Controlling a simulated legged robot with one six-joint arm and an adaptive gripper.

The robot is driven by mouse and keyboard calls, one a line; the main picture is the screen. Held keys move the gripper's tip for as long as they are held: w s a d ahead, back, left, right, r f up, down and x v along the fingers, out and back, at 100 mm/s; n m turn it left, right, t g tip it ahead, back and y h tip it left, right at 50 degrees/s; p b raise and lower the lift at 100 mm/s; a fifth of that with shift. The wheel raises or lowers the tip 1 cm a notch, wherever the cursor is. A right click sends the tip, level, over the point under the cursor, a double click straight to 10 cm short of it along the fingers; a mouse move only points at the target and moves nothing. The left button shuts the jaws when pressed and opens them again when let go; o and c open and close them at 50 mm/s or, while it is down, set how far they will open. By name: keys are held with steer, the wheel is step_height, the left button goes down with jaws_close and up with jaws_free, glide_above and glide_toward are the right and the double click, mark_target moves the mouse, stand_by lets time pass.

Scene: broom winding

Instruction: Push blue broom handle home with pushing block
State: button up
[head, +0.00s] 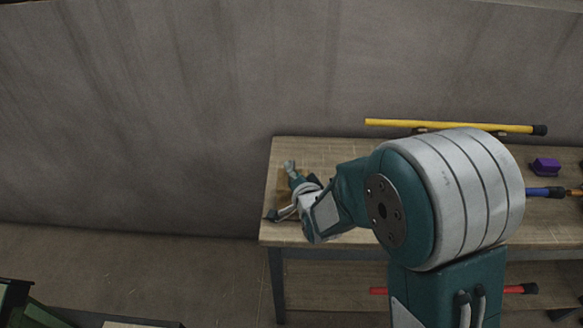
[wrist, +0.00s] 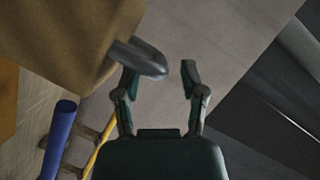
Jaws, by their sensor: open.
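The blue broom handle (head: 540,191) shows at the right of the head view, mostly hidden behind my arm. Its end is also at the left of the wrist view (wrist: 58,140). The brown pushing block (head: 284,188) is at the table's left end, partly hidden by my gripper (head: 287,197). In the wrist view the brown block (wrist: 60,35) fills the upper left, and its grey rounded handle (wrist: 142,58) reaches toward the jaws. My gripper (wrist: 160,76) is open, with its left fingertip close to that handle; I cannot tell whether they touch.
A yellow handle (head: 450,125) lies along the table's back edge. An orange piece (head: 574,192) is by the blue handle. A red handle (head: 378,291) is on the lower shelf. The wooden tabletop (head: 330,150) is bare at back left.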

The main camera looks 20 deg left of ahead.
steer(key=shift+x, duration=1.2)
steer(key=shift+d, duration=0.1)
jaws_close()
steer(key=shift+w+d, duration=0.2)
steer(key=shift+d, duration=0.65)
steer(key=shift+w+d, duration=0.2)
steer(key=shift+d, duration=0.65)
jaws_free()
steer(key=v, duration=1.1)
steer(key=shift+s, duration=0.4)
